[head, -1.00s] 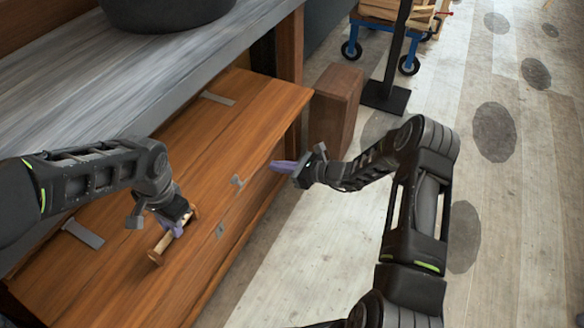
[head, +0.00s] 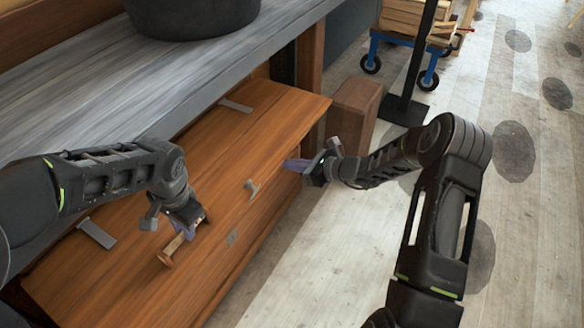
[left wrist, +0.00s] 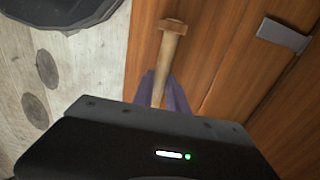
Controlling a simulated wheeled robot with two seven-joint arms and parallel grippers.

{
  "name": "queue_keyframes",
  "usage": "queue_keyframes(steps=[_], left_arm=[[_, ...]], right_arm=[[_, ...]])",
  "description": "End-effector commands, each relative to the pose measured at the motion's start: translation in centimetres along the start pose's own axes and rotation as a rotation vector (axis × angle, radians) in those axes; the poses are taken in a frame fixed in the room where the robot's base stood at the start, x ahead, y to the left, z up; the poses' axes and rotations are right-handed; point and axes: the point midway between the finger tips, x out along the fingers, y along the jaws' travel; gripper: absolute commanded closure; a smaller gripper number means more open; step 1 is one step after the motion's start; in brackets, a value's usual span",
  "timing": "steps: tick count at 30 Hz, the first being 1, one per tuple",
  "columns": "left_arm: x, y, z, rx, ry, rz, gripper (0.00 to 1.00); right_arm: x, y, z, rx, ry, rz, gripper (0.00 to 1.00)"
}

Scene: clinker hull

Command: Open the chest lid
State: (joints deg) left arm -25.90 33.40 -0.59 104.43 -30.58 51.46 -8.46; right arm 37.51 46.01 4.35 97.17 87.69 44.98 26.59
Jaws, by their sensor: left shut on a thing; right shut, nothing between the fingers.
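The wooden chest (head: 222,278) stands below the grey bench, its lid (head: 215,165) down. Two metal straps (head: 236,106) lie near the lid's back edge. A small metal fitting (head: 252,187) stands at the lid's front edge, and a metal plate (head: 232,238) is on the front face. My left gripper (head: 184,232) is shut on a wooden peg (head: 171,250) above the lid, left of the fitting. In the left wrist view, the peg's flared end (left wrist: 172,27) projects beyond the purple fingers. My right gripper (head: 293,165) is shut and empty, right of the fitting, off the lid's front edge.
The grey bench (head: 95,95) overhangs the chest's back and carries a black tub (head: 190,18). A brown wooden block (head: 354,108) stands beyond the chest's far end. A blue cart (head: 405,42) and a black post base (head: 404,110) are farther back. Open plank floor lies right.

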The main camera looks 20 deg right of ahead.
Motion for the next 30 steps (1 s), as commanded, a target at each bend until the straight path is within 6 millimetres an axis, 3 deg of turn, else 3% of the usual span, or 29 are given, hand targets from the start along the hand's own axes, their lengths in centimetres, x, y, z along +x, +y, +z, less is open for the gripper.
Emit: queue_keyframes(steps=[1, 7, 8, 15, 25, 30], left_arm=[[0.4, -1.2, 0.4, -0.01, -0.003, -0.016, 1.0], [0.5, -1.1, 0.4, -0.009, -0.005, -0.015, 1.0], [0.5, -1.1, 0.4, -0.009, -0.006, -0.015, 0.81], [0.5, -0.8, 0.5, -0.006, -0.009, -0.011, 0.61], [0.1, -0.6, 0.3, -0.003, -0.008, -0.009, 0.6], [-1.6, -0.6, 0.3, -0.002, -0.006, -0.01, 0.6]], right_arm=[[0.1, -0.1, 1.0, -0.006, -0.015, 0.0, 1.0], [0.1, -0.2, 1.2, -0.007, -0.02, 0.0, 1.0], [0.1, -0.2, 1.3, -0.007, -0.021, 0.0, 1.0], [0.2, -0.1, 1.2, -0.007, -0.019, 0.002, 1.0], [0.2, 0.0, 0.9, -0.005, -0.014, 0.003, 1.0], [0.1, 0.0, 0.8, -0.004, -0.012, 0.002, 1.0]])
